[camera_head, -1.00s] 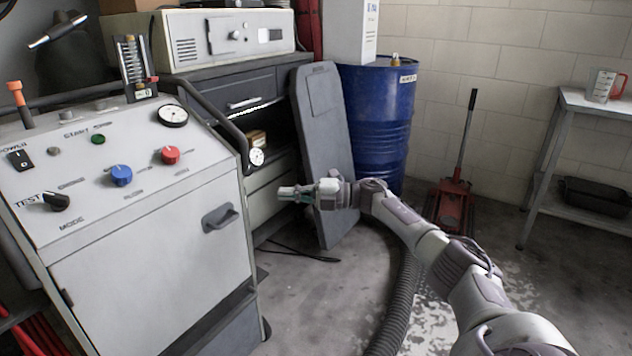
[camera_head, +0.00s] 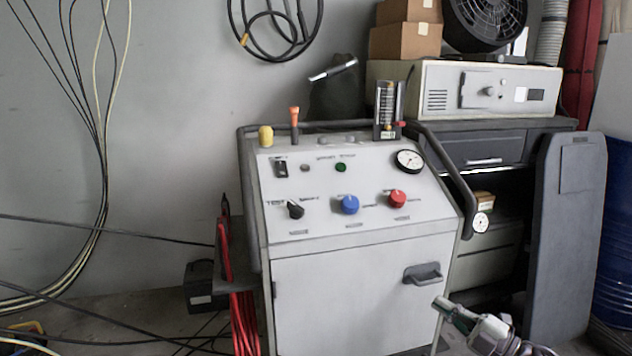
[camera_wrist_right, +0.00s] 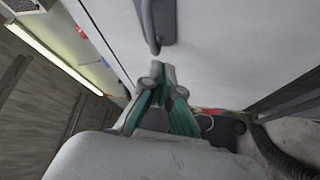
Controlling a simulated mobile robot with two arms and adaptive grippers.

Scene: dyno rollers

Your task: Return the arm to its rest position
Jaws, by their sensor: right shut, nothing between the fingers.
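My right arm comes in at the lower right of the head view. Its gripper (camera_head: 447,308) is shut and empty, in front of the lower right part of the white control cabinet (camera_head: 345,300), below the door handle (camera_head: 422,273). In the right wrist view the teal fingers (camera_wrist_right: 162,80) come together at their tips, with the white cabinet door (camera_wrist_right: 230,50) and the dark handle (camera_wrist_right: 157,25) beyond them. I cannot tell whether the fingertips touch the cabinet. My left gripper is not in view.
The cabinet's sloped panel carries a blue knob (camera_head: 350,204), a red knob (camera_head: 397,198) and a gauge (camera_head: 409,159). A grey board (camera_head: 565,240) leans to the right, beside a blue drum (camera_head: 615,250). Cables hang at the left; a corrugated hose (camera_wrist_right: 275,150) lies on the floor.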

